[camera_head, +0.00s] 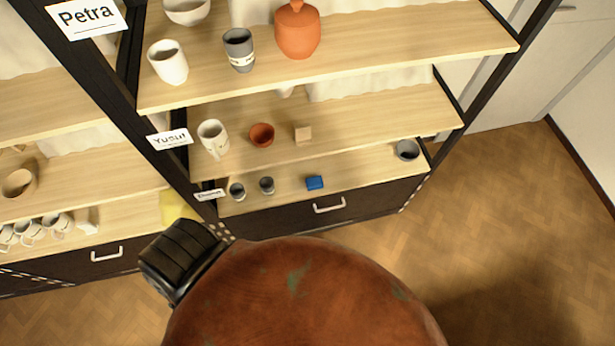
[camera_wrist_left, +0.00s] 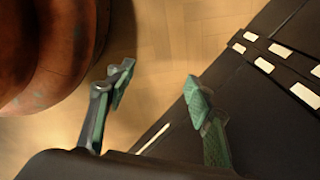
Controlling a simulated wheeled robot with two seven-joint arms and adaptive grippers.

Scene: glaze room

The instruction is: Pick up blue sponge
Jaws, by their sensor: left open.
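Behind the fingers are the wooden floor and a dark surface with white rectangular marks. The sponge is not in the left wrist view. In the head view I cannot make out the left fingertips. My right gripper is not in view.
The floor (camera_head: 500,230) at right is clear.

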